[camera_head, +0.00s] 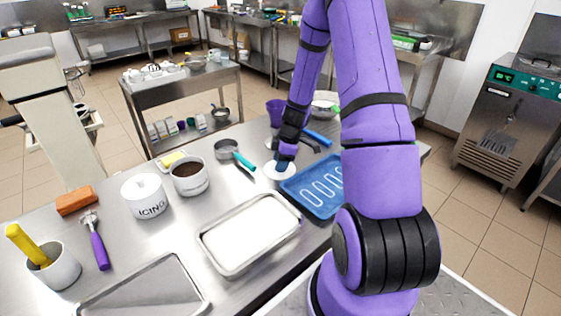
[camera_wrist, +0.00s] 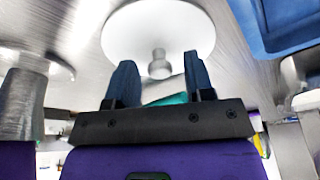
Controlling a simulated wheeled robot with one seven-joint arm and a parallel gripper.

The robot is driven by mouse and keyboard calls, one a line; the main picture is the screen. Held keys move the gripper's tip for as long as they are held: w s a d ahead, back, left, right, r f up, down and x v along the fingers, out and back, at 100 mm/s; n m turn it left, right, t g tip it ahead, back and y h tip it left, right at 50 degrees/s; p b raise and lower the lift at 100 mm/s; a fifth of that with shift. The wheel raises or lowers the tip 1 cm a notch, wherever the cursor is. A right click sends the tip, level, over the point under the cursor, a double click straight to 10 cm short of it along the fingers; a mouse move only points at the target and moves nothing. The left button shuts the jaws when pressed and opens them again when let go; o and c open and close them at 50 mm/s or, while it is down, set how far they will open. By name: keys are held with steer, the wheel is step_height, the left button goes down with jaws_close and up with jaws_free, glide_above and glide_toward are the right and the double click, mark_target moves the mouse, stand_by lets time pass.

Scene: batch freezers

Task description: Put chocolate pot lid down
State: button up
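The chocolate pot lid is a white disc (camera_head: 279,171) lying on the steel counter beside the blue tray. In the wrist view the lid (camera_wrist: 135,35) shows its round top and a small knob (camera_wrist: 160,66). My gripper (camera_head: 283,162) is right above the lid. In the wrist view its two dark blue fingers (camera_wrist: 160,62) stand apart on either side of the knob, with visible gaps, so it is open. The open white pot (camera_head: 189,177) with brown contents stands to the left, without a lid. My gripper hides part of the lid in the head view.
The blue tray (camera_head: 316,192) is close on the lid's right. A metal tray with a white filling (camera_head: 249,237) lies nearer. A small pan with a teal handle (camera_head: 235,153) is left of the lid. A lidded "ICING" pot (camera_head: 145,196) stands further left.

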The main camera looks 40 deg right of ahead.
mark_target(289, 168)
steer(key=v, duration=1.2)
steer(key=s+a+r+m+t+h, duration=0.1)
steer(key=s+a+r+m, duration=0.15)
steer(key=a+r, duration=0.55)
steer(key=s+a+r+m+h, duration=0.1)
steer(key=s+a+r+m, duration=0.3)
steer(key=r, duration=0.6)
steer(key=s+a+r+m+t, duration=0.1)
steer(key=s+a+r, duration=0.3)
steer(key=s, duration=0.4)
steer(key=s+a+r+m+t, duration=0.1)
steer(key=s+a+r+m, duration=0.2)
steer(key=s+a, duration=0.3)
steer(key=s+r, duration=0.1)
steer(key=s, duration=0.1)
steer(key=shift+s+a+r+m+h, duration=0.2)
steer(key=shift+s+m+h, duration=0.1)
steer(key=shift+s+m, duration=0.05)
